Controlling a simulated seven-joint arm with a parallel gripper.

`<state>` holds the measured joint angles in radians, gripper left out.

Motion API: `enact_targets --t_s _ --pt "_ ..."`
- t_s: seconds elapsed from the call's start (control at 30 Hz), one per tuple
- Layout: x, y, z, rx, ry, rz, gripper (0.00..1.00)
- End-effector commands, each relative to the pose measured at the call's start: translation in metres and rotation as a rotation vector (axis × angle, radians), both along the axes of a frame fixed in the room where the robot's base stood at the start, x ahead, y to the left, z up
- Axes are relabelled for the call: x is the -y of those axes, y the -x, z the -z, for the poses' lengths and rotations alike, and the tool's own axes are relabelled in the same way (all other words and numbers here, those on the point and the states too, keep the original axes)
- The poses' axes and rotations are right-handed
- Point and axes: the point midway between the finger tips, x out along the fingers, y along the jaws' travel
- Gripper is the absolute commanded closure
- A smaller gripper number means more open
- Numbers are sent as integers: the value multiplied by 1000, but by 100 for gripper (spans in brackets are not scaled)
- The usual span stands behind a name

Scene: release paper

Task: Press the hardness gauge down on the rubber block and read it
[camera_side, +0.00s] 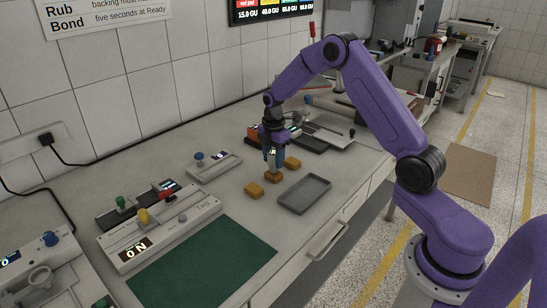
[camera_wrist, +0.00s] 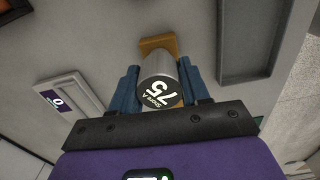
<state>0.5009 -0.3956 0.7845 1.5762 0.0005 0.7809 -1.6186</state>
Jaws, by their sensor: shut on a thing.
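My gripper (camera_side: 272,164) is shut on the hardness gauge (camera_wrist: 158,82), a silver cylinder between its two blue fingers in the wrist view. The gauge's dark round face shows "75" and "Shore A", upside down in that view. The gauge is right over a tan rubber block (camera_side: 273,177), whose far end (camera_wrist: 159,43) shows beyond it in the wrist view. It looks down on the block, but the contact is hidden. Two similar blocks lie apart, one nearer (camera_side: 253,190) and one farther back (camera_side: 292,162).
An empty grey tray (camera_side: 304,194) lies right of the blocks. A small device with a blue knob (camera_side: 214,166) stands to the left. Other equipment (camera_side: 325,133) stands behind the gripper.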

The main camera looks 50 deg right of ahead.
Motion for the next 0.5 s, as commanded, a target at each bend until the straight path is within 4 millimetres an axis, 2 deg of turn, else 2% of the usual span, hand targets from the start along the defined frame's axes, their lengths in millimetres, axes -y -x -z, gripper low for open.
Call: enact_targets --t_s 0.5 --pt "0 0 3 1 0 0 81"
